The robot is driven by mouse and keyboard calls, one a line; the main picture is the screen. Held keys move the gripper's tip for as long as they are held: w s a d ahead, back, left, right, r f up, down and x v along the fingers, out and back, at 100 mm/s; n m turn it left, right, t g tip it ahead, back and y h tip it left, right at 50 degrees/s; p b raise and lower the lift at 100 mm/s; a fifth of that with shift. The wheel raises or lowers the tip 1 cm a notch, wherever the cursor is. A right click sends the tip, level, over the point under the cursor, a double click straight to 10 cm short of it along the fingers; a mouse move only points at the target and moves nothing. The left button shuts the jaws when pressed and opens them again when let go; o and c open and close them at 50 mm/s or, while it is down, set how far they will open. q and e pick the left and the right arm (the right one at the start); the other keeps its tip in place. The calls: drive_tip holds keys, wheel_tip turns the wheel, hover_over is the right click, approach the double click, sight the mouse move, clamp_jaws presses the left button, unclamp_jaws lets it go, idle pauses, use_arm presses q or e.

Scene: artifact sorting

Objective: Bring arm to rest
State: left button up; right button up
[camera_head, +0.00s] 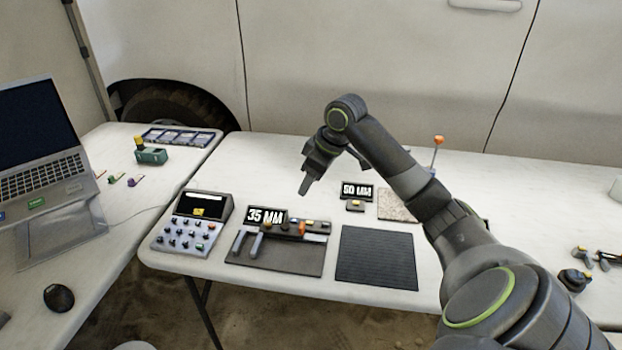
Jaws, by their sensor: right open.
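My right arm (460,235) comes in from the lower right and bends over the middle of the white table (290,150). My right gripper (306,186) hangs above the table, fingers pointing down, behind the 35 MM sign (266,217) and left of the 50 MM sign (357,191). It is open, and I see nothing held in it. My left gripper is out of view.
A caliper board (275,265), a black ribbed mat (376,258) and a control box (190,222) lie along the front. A laptop (50,190) stands on the left table. An orange-topped stick (437,142) stands behind my arm. Small tools (582,258) lie at right.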

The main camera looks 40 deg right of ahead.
idle(0.3)
drive_tip(key=s+a+f+m+h, duration=0.1)
drive_tip(key=s+a+f, duration=0.3)
drive_tip(key=s+f, duration=0.4)
drive_tip(key=s+a+f, duration=0.4)
drive_tip(key=s+f, duration=0.2)
drive_tip(key=f, duration=0.5)
drive_tip(key=s+a+f+m+h, duration=0.1)
drive_tip(key=s+a+m, duration=0.1)
drive_tip(key=s, duration=0.7)
drive_tip(key=s+a+f+m+h, duration=0.1)
drive_tip(key=s+m+h, duration=0.15)
drive_tip(key=s, duration=0.65)
wheel_tip(320, 180, down, 24)
drive_tip(key=d+r+g+y, duration=0.1)
drive_tip(key=g, duration=0.1)
drive_tip(key=s+a+f, duration=0.1)
drive_tip(key=s+f, duration=1.4)
drive_tip(key=f, duration=0.1)
drive_tip(key=shift+f+g, duration=0.35)
drive_tip(key=shift+g, duration=0.05)
